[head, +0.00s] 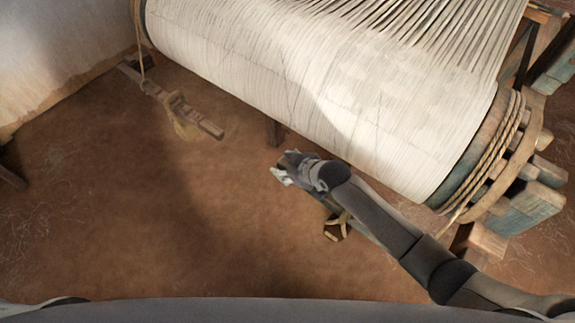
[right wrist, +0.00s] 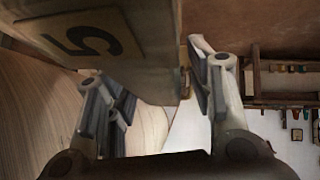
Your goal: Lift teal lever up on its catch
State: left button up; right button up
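The teal lever (head: 328,202) lies low beside the big warp roller in the head view, mostly hidden under my right forearm and hand. A rope loop hangs around it. My right gripper (head: 284,174) is at its far end. In the right wrist view, a wooden bar with a plate marked 5 (right wrist: 85,43) reaches between the two spread fingers of the right gripper (right wrist: 160,88). The fingers stand apart with light showing between them, so no firm grip shows. The catch cannot be made out. My left gripper is out of view.
The roller (head: 330,75), wound with white warp, fills the upper middle. Its roped wooden end wheel (head: 490,165) stands at right, close to my right arm. Another wooden lever (head: 207,126) with rope hangs at the upper left. The earth floor (head: 140,210) at left is clear.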

grip_shut()
jog(key=shift+f, duration=0.95)
jog(key=shift+o, duration=1)
grip_release()
jog(key=shift+r, duration=0.1)
jog(key=v, duration=1.1)
jog(key=shift+s+d+r, duration=0.1)
jog(key=shift+r, duration=0.35)
